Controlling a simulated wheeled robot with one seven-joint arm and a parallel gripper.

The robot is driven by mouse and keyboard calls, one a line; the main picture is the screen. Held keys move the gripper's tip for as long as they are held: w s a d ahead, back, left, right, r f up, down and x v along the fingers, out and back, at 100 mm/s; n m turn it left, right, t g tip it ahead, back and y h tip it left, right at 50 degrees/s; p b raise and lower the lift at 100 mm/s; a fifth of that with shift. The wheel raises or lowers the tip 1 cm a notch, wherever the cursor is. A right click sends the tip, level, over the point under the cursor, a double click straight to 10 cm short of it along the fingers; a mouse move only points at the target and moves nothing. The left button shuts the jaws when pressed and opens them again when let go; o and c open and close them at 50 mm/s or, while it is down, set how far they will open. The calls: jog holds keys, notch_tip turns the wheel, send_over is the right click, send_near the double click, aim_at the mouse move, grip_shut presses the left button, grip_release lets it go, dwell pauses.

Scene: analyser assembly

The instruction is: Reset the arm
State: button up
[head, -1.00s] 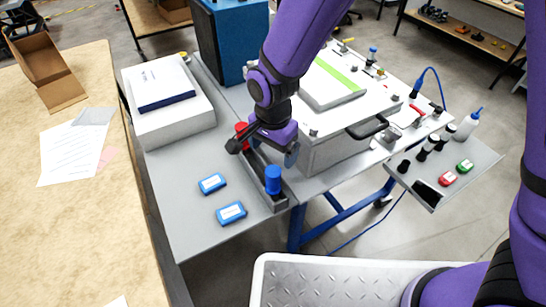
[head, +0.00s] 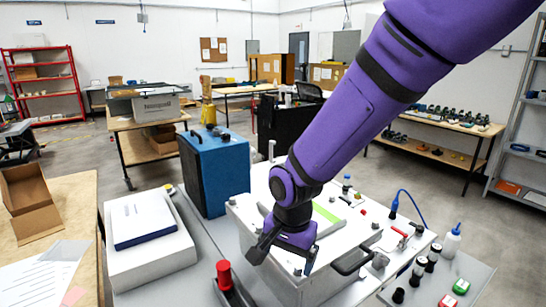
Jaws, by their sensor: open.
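My purple arm reaches in from the top right and ends in my gripper (head: 284,260). The lower part of the holder is cut off by the picture's bottom edge.
A white box with a blue-edged booklet (head: 145,220) lies left on the grey table. A tall blue box (head: 215,170) stands behind. A side shelf (head: 472,270) with bottles is at right. A wooden table with a cardboard box (head: 30,195) is at far left.

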jog(key=d+r+n+t, duration=0.1)
jog(key=d+r+n, duration=0.1)
jog(key=d+r, duration=0.8)
jog(key=s+d+r+n+t, duration=0.1)
jog(key=s+d+r, duration=0.4)
jog(key=s+d, duration=0.2)
jog(key=s+d+r+n+t, duration=0.2)
jog(key=s+d+r, duration=0.3)
jog(key=s+d, duration=0.3)
jog(key=d, duration=0.2)
jog(key=shift+d+r+h, duration=0.3)
jog(key=shift+r, duration=0.1)
